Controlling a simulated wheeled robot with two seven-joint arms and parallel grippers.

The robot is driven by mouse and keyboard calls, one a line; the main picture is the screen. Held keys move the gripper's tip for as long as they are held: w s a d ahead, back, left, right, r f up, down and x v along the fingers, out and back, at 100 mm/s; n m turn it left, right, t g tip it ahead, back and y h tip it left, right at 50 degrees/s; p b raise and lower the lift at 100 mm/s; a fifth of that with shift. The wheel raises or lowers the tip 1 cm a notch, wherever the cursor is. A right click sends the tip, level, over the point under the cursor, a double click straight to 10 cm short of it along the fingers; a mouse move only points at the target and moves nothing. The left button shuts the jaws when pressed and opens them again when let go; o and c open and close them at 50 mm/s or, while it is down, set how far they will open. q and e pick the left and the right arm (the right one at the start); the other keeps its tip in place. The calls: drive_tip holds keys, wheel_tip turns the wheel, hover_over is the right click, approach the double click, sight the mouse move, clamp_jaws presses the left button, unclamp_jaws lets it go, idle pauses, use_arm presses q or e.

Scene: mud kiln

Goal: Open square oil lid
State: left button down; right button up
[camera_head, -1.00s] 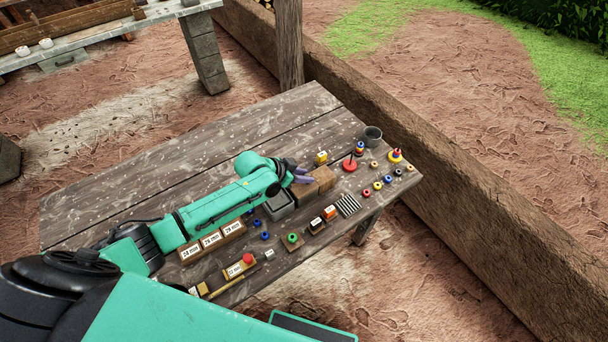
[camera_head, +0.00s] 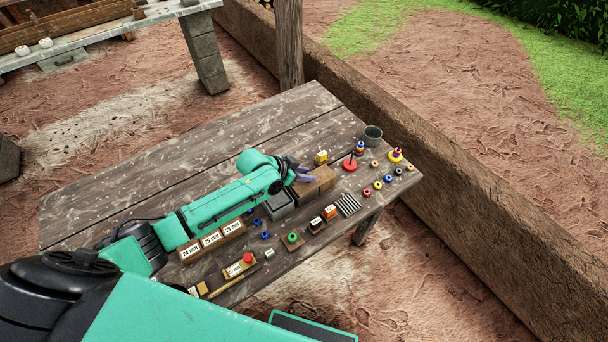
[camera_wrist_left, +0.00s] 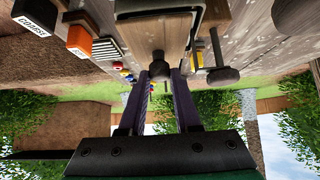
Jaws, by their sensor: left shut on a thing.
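A brown wooden box (camera_head: 318,186) stands on the table beside a grey square tray. I take it for the square oil box. In the left wrist view its brown face (camera_wrist_left: 158,32) shows at the top, with a dark round knob (camera_wrist_left: 158,68) standing out from it. My left gripper (camera_head: 303,174) is at the box in the head view. Its purple fingers (camera_wrist_left: 160,78) are closed on the knob from both sides in the left wrist view. Whether the lid is apart from the box cannot be told. My right gripper is not in view.
The grey tray (camera_head: 278,205) sits left of the box. A small yellow block (camera_head: 321,157), a red disc with a rod (camera_head: 350,163) and a grey cup (camera_head: 372,135) stand beyond it. The back of the table is clear.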

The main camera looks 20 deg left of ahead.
use_arm(q)
drive_tip(key=w+d+b, duration=0.4)
drive_tip(key=w, duration=0.1)
drive_tip(key=shift+w+d+f, duration=0.15)
drive_tip(key=shift+w+d, duration=0.3)
drive_tip(key=shift+w, duration=0.05)
drive_tip(key=shift+s+r, duration=0.1)
drive_tip(key=shift+r, duration=0.15)
drive_tip(key=c, duration=0.6)
unclamp_jaws()
wheel_tip(320, 180, up, 10)
drive_tip(key=f, duration=0.1)
hover_over(299, 186)
drive_tip(key=shift+s+r+b, duration=0.15)
drive_tip(key=shift+r+b, duration=0.25)
drive_tip(key=shift+r, duration=0.2)
